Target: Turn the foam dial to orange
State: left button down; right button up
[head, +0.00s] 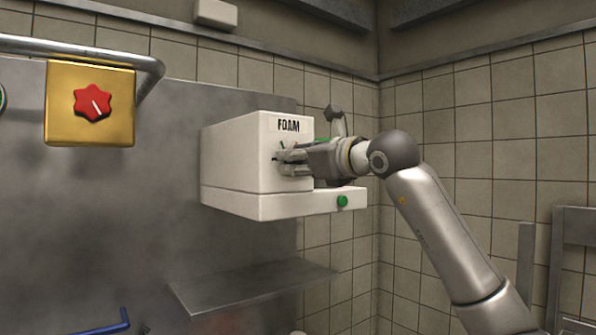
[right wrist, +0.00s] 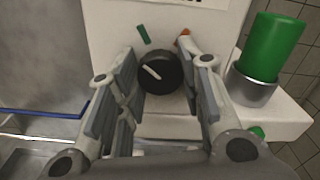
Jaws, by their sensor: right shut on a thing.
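The white foam machine (head: 232,158) labelled FOAM is on the wall in the middle of the head view. Its black foam dial (right wrist: 160,80) shows in the right wrist view, with a white pointer line slanting toward the upper left, not at the orange mark. A green mark (right wrist: 143,34) lies above left of the dial and an orange mark (right wrist: 184,38) above right. My right gripper (head: 283,157) is at the machine's front, its fingers on either side of the dial and shut on it. The gripper mostly hides the dial in the head view. My left gripper is out of view.
A green cylinder (right wrist: 273,46) in a metal cup stands on the machine's ledge, right of the dial. A green button (head: 342,201) is on the ledge front. A yellow box with a red knob (head: 92,102) hangs at left. A metal shelf (head: 250,285) is below.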

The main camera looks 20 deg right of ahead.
jog(key=shift+d+m+b, duration=0.1)
jog(key=shift+m+b, duration=3.2)
jog(key=shift+m, duration=4.6)
jog(key=shift+r, duration=0.1)
jog(key=o, duration=1)
jog(key=shift+o, duration=0.2)
jog(key=v, duration=1.2)
